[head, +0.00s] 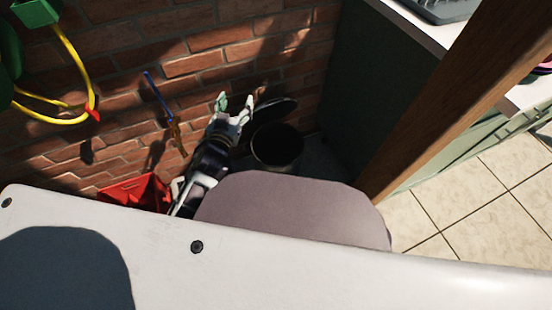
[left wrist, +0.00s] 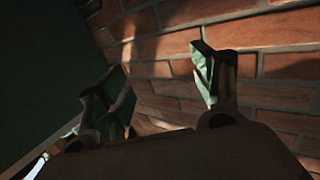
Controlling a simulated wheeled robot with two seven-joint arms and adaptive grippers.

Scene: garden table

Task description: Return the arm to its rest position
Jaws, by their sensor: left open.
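My left gripper (head: 235,103) is in front of the brick wall, just left of a black bin, with its arm coming up from below. Its two fingers are spread apart, and nothing shows between them. In the left wrist view the open fingers (left wrist: 160,75) have green pads, with brick wall behind them. My right gripper is not in either view.
The open black bin (head: 278,150) stands by the wall, its lid raised. A red crate (head: 135,191) is at left. A yellow hose (head: 84,70) hangs upper left. A wooden post (head: 455,95) and green cabinet (head: 375,80) are at right. Tiled floor (head: 480,210) is clear.

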